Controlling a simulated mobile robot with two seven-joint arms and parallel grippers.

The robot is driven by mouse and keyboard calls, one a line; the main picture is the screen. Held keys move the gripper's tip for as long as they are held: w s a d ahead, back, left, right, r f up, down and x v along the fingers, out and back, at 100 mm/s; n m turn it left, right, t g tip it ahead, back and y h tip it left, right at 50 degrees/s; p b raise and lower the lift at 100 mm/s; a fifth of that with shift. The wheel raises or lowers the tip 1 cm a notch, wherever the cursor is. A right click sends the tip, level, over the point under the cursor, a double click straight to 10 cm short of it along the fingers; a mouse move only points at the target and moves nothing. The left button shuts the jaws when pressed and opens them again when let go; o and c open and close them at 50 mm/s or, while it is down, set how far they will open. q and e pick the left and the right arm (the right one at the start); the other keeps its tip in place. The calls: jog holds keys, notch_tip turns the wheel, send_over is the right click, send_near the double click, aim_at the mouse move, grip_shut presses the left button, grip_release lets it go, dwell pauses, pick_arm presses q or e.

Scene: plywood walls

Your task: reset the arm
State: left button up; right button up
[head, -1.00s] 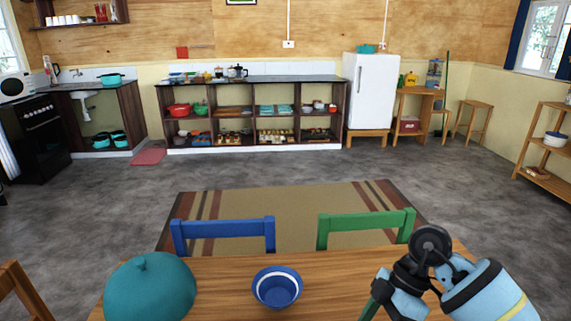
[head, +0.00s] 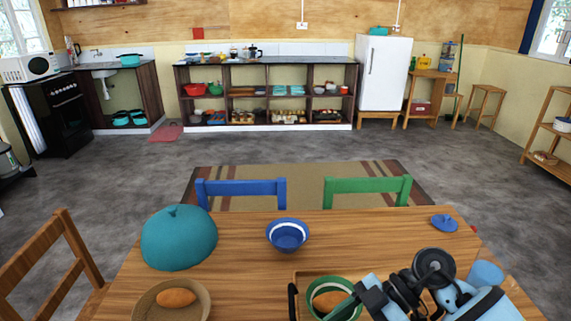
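My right arm comes in from the lower right over the wooden table (head: 240,255). Its black wrist and gripper (head: 352,303) point left, above or beside a green-rimmed bowl (head: 312,290) with a brown bread-like item in it. The fingertips are too small and overlapped to tell whether they are open or shut, or touching the bowl. My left arm and gripper are not in view.
On the table are a teal dome (head: 178,238), a blue bowl (head: 288,235), a brown bowl (head: 150,305) with bread, a wooden tray (head: 312,275) and a small blue lid (head: 444,222). Blue (head: 240,188) and green (head: 367,185) chairs stand behind; a wooden chair (head: 62,255) stands left.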

jog(key=s+a+r+m+t+y, duration=0.3)
jog(key=a+t+y, duration=0.2)
jog(key=t+y, duration=0.4)
jog(key=s+d+f+m+t+h+p, duration=0.2)
jog(key=d+f+m+t+h, duration=0.7)
jog(key=f+m+t+h, duration=0.4)
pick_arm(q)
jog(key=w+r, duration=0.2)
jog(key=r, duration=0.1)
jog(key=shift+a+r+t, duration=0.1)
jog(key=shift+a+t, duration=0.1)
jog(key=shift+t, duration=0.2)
pick_arm(e)
jog(key=s+d+f+m+g+h, duration=0.1)
jog(key=s+f+g, duration=0.3)
jog(key=s, duration=0.5)
jog(key=s+d+f+m+g+h, duration=0.1)
jog(key=s+d+f+g+h, duration=0.2)
jog(key=s+f, duration=0.5)
jog(key=shift+s+d+f+g+h, duration=0.45)
jog(key=shift+d+g, duration=0.25)
jog(key=shift+g, duration=0.5)
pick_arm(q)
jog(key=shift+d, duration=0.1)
pick_arm(e)
jog(key=shift+r, duration=0.1)
